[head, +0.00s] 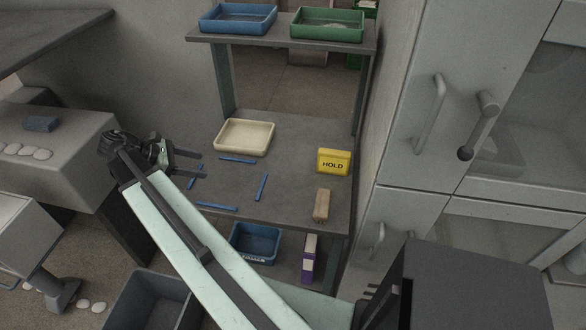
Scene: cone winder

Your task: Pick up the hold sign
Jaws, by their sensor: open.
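The hold sign (334,161) is a yellow block with the dark word HOLD on its front. It stands upright at the right side of the grey table (285,195), near the wall. My gripper (203,166) is open and empty, at the left side of the table, well to the left of the sign and apart from it. Its two dark fingers point right. Nothing covers the sign.
A cream tray (244,135) sits behind blue strips (262,187) marking the table. A wooden block (321,205) stands in front of the sign. Blue (237,18) and green (327,24) trays sit on the shelf above. A cabinet (405,150) closes off the right.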

